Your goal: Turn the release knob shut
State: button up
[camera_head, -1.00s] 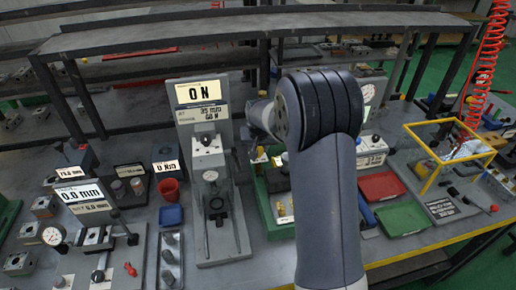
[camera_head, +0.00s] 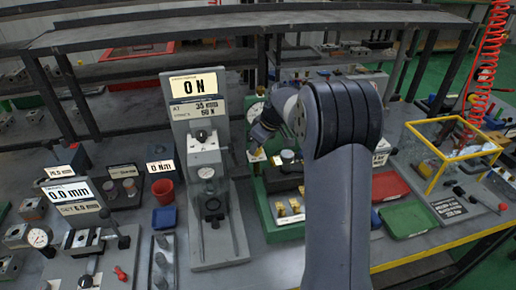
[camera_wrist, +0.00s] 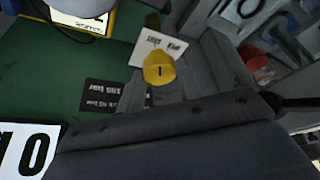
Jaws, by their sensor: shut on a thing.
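The release knob, which I take to be the yellow knob (camera_wrist: 159,70), has a dark mark on its top and sits by a white tag (camera_wrist: 158,48) in the wrist view. My gripper (camera_wrist: 160,82) is around it, with grey finger surfaces beside and below it. The jaws are shut on the knob; the fingertip contact is partly hidden. In the head view, my gripper (camera_head: 260,143) reaches down at the back left of the green-based unit (camera_head: 264,208), next to a small yellow part (camera_head: 257,156). The mark's reading against the tag is too small to tell.
A tall grey press stand (camera_head: 209,150) with a "0 N" display stands close on the left. Small brass fittings (camera_head: 287,208) sit on the green unit. Red (camera_head: 388,186) and green (camera_head: 407,219) trays and a yellow frame (camera_head: 450,150) lie to the right.

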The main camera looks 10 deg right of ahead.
jog(key=shift+n, duration=0.5)
jog(key=shift+g, duration=0.3)
jog(key=o, duration=1)
jog(key=shift+c, duration=0.2)
jog(key=b+v, duration=0.1)
jog(key=v, duration=0.9)
jog(key=shift+s+d+r, duration=0.15)
jog(key=shift+d+r, duration=0.15)
